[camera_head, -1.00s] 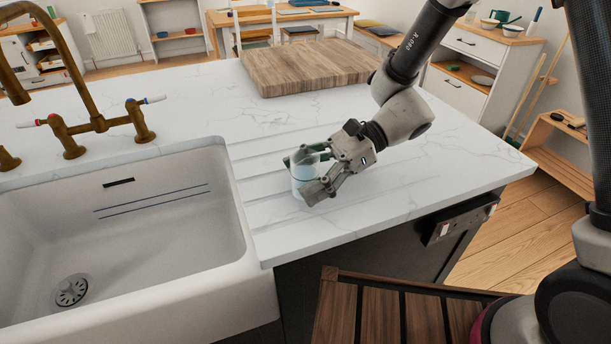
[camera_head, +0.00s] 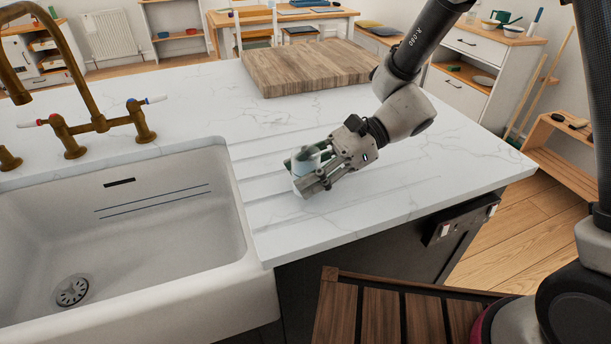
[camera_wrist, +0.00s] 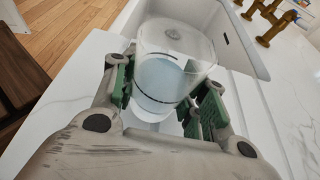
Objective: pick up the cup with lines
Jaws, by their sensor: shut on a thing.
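The cup (camera_wrist: 159,80) is clear with a pale blue tint and has thin dark lines around it in the wrist view. In the head view the cup (camera_head: 298,184) is at the grooved part of the white counter beside the sink, mostly hidden behind my fingers. My gripper (camera_head: 310,168) reaches in from the right and is shut on the cup. In the wrist view my gripper (camera_wrist: 165,98) has a green-padded finger on each side of the cup. I cannot tell whether the cup's base touches the counter.
A white sink (camera_head: 120,235) lies to the left, with a brass tap (camera_head: 100,125) behind it. A wooden board (camera_head: 310,68) lies at the back of the counter (camera_head: 440,150). The counter right of my gripper is clear.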

